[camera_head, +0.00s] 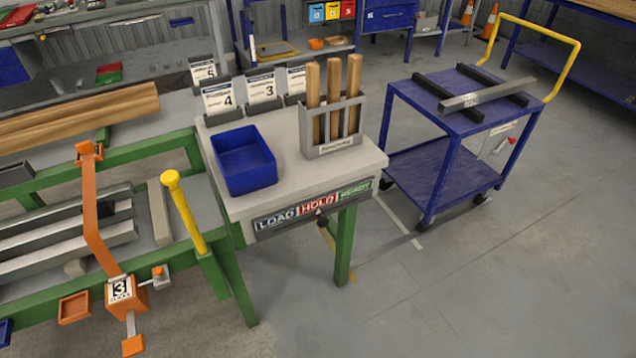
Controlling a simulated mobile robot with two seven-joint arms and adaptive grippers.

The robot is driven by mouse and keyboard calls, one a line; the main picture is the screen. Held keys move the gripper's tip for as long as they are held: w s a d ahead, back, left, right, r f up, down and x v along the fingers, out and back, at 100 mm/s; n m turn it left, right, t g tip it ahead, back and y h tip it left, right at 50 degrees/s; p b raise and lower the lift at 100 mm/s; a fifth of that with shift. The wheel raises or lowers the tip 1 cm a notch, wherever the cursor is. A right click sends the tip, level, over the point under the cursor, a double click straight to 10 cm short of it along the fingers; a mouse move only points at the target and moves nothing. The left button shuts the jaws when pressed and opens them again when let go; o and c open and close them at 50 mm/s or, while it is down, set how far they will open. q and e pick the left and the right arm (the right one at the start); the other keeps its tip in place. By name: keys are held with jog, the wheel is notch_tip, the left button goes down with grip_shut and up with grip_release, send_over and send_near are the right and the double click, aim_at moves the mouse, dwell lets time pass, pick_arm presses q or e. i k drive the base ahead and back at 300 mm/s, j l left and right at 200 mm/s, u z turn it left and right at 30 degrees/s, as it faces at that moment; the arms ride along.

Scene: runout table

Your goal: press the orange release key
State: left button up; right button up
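An orange block (137,304) with a label bearing a 3 sits at the front of the green-framed runout table (190,258), at the lower end of a long orange bar (90,215). Beside it, on a small grey bracket, is a small orange piece (158,272). Below the block, an orange tab (133,345) sits at the end of a short stem. I cannot tell which of these orange parts is the release key. Neither of my grippers is in view.
A yellow-capped lever (187,217) stands right of the bars. An orange tray (74,307) is left of the block. A side table (300,172) carries a blue bin (243,160). A blue cart (450,165) stands right; floor between is clear.

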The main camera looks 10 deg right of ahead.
aim_at(158, 272)
jog(key=u, duration=1.05)
